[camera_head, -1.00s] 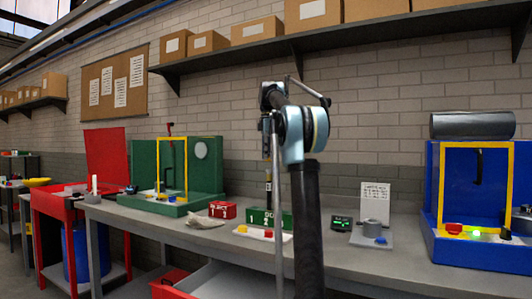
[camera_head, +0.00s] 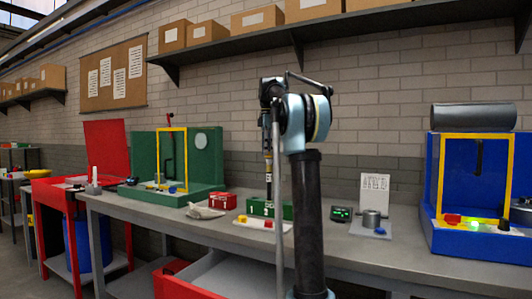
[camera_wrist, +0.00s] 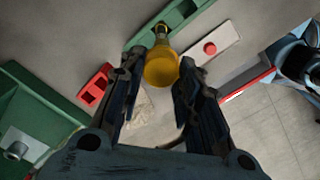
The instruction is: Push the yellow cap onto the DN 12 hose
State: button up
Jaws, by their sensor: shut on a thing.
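My gripper (camera_wrist: 162,82) is shut on a yellow tapered thing (camera_wrist: 161,68). Its wide end faces the wrist camera, and it narrows to a dark far tip. I cannot tell whether this is the yellow cap or a yellow-ended tool. In the head view my gripper (camera_head: 268,160) points down above the green block (camera_head: 262,207) marked with numbers. I cannot make out the DN 12 hose for certain.
A red box (camera_head: 222,200) and a pale cloth (camera_head: 204,212) lie left of the block. Green (camera_head: 205,160) and blue (camera_head: 470,245) stations flank the grey bench (camera_head: 400,250).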

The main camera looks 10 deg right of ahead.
jog(key=shift+s, duration=0.1)
dwell(0.4)
jog(key=shift+f, duration=0.35)
jog(key=shift+f, duration=0.35)
jog(key=shift+f, duration=0.35)
jog(key=shift+f, duration=0.35)
jog(key=o, duration=0.7)
jog(key=shift+o, duration=0.2)
jog(key=shift+r, duration=0.1)
